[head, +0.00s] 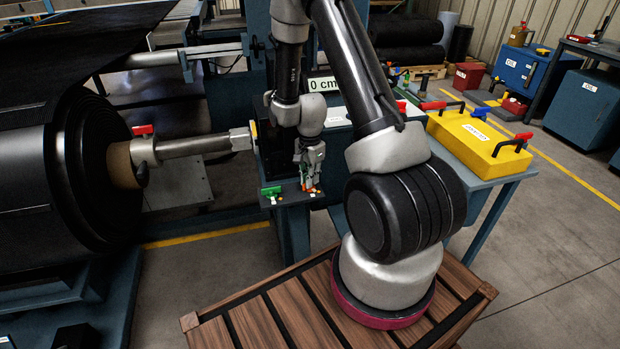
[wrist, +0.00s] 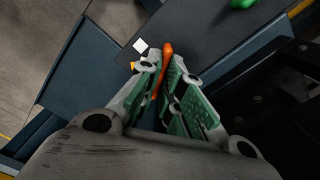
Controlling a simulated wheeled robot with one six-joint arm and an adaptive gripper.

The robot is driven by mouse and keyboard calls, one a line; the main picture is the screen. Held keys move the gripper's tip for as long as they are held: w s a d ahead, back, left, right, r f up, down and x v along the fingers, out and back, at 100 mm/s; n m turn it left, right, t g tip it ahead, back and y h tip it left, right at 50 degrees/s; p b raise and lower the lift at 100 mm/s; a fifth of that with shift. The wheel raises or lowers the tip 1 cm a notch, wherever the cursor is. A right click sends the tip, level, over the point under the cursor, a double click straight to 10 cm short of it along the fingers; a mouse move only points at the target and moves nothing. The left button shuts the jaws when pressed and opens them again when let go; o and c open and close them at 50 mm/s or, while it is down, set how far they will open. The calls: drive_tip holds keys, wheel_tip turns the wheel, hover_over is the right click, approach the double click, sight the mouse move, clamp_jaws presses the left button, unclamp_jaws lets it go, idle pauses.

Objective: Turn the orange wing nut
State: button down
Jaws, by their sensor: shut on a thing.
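The orange wing nut (wrist: 167,50) is between the fingers of my gripper (wrist: 161,75) in the wrist view. A green wing nut (head: 271,191) stands on the same ledge to the left, apart from my gripper. It also shows at the top edge of the wrist view (wrist: 243,3).
A "0 cm" display (head: 322,84) is on the machine behind my arm. A large black roll (head: 60,185) on a shaft is at the left. A yellow case (head: 478,141) with black handles lies on the blue table at the right. Open floor lies at the lower right.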

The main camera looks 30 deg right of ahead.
drive_tip(key=m, duration=0.5)
drive_tip(key=shift+m, duration=0.4)
idle(0.3)
drive_tip(key=c, duration=1.6)
unclamp_jaws()
wheel_tip(320, 180, up, 12)
